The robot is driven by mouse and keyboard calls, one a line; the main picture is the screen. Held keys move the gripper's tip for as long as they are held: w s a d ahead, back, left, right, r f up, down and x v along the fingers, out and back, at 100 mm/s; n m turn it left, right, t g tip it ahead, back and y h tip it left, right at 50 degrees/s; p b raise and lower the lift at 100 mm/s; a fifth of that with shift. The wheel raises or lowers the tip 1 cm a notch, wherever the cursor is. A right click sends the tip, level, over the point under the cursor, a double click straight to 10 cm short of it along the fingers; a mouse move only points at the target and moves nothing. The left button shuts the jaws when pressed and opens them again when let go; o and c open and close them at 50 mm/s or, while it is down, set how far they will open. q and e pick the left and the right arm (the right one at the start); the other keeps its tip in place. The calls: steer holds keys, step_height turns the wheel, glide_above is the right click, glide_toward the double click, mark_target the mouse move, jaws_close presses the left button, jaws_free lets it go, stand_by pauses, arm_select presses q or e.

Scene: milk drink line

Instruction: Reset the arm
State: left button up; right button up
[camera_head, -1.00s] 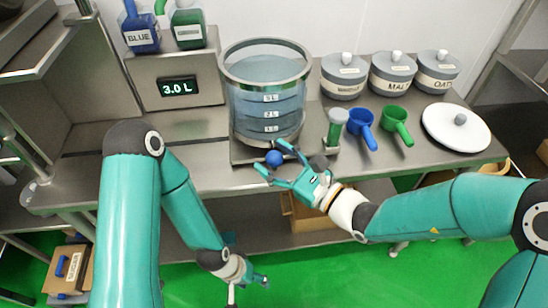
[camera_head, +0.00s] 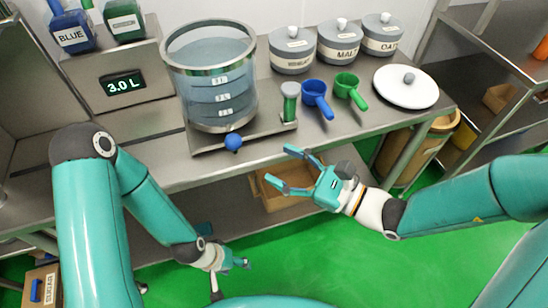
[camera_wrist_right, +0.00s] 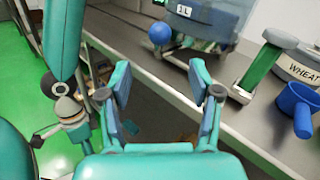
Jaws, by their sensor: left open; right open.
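My right gripper (camera_head: 280,168) is open and empty in front of the steel bench (camera_head: 300,138), near its front edge and apart from the blue knob (camera_head: 233,141) of the clear tank (camera_head: 212,80). In the right wrist view its two fingers (camera_wrist_right: 160,88) are spread with nothing between them, and the knob (camera_wrist_right: 160,33) shows beyond them. My left gripper (camera_head: 240,263) hangs low in front of the bench, over the green floor, and looks open and empty.
A green-handled tool (camera_head: 289,102), a blue scoop (camera_head: 317,95) and a green scoop (camera_head: 350,88) are right of the tank. Lidded canisters (camera_head: 337,42) line the back. A cardboard box (camera_head: 285,195) is on the lower shelf.

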stand_by(0.4)
steer(key=s+d+f+n+g+h+p, duration=0.1)
steer(key=s+d+f+n+g+h, duration=0.15)
steer(key=s+f+n+g, duration=0.35)
steer(key=s+d+f+n+g+h+p, duration=0.1)
steer(key=s+d+f+g+h, duration=0.15)
steer(key=s+f, duration=0.4)
steer(key=s+d+f+n+g+h+p, duration=0.1)
steer(key=s+f+n+g+h+p, duration=0.2)
steer(key=f, duration=0.5)
steer(key=w+d+f+n+t+h, duration=0.4)
steer(key=d+f+n, duration=0.1)
steer(key=f+n, duration=0.3)
steer(key=shift+d+f+n+p, duration=0.15)
steer(key=shift+d+n+p, duration=0.25)
steer(key=shift+n, duration=0.2)
